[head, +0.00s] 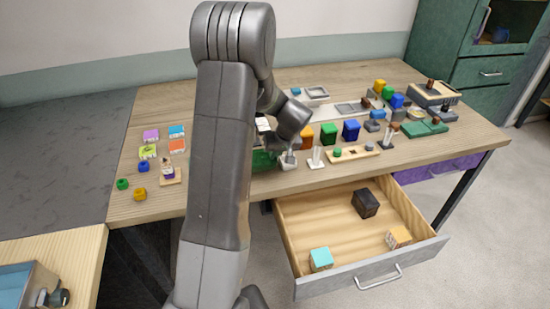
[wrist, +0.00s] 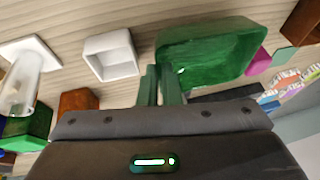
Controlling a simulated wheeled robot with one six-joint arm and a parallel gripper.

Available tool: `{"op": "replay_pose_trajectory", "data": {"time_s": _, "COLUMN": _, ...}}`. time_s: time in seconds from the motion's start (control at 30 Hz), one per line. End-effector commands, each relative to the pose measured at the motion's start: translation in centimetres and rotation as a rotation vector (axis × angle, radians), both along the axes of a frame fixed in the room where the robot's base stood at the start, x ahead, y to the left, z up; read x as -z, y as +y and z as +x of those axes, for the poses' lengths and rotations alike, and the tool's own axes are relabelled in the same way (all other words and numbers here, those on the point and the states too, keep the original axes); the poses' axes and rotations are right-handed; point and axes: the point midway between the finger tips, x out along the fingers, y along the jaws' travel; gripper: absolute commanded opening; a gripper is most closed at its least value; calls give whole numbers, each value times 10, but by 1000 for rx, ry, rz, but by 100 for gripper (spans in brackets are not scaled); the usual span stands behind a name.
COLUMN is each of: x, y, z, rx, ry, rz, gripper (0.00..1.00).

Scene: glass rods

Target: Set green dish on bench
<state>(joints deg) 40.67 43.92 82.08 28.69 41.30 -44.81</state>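The green dish (wrist: 205,52) is a rounded rectangular tray. In the wrist view its near left end is at my fingertips. In the head view only part of the dish (head: 263,160) shows, low over the bench (head: 240,183), with my arm hiding the rest. My gripper (wrist: 162,72) has its two fingers close together, one on each side of the dish's end wall, and looks shut on it. In the head view my gripper (head: 289,158) is low over the middle of the bench. I cannot tell whether the dish touches the bench top.
A small white square dish (wrist: 109,56) and a glass rod in a white stand (head: 316,158) are close by. Colored blocks and a wooden rack (head: 365,154) are to the right. An open drawer (head: 330,210) juts out below the bench's front. Colored tiles and knobs lie at the left.

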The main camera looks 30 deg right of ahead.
Motion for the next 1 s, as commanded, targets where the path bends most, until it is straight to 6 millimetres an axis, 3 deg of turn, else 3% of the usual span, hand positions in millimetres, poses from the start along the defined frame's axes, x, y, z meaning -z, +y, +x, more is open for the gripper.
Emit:
{"op": "replay_pose_trajectory", "data": {"time_s": 0.2, "x": 23, "y": 0, "z": 0, "rx": 0, "ry": 1, "rz": 0, "gripper": 0}}
{"op": "replay_pose_trajectory", "data": {"time_s": 0.53, "x": 27, "y": 0, "z": 0, "rx": 0, "ry": -1, "rz": 0, "gripper": 0}}
{"op": "replay_pose_trajectory", "data": {"time_s": 0.6, "x": 26, "y": 0, "z": 0, "rx": 0, "ry": 0, "rz": 0, "gripper": 13}}
{"op": "replay_pose_trajectory", "data": {"time_s": 1.0, "x": 21, "y": 0, "z": 0, "rx": 0, "ry": 0, "rz": 0, "gripper": 13}}
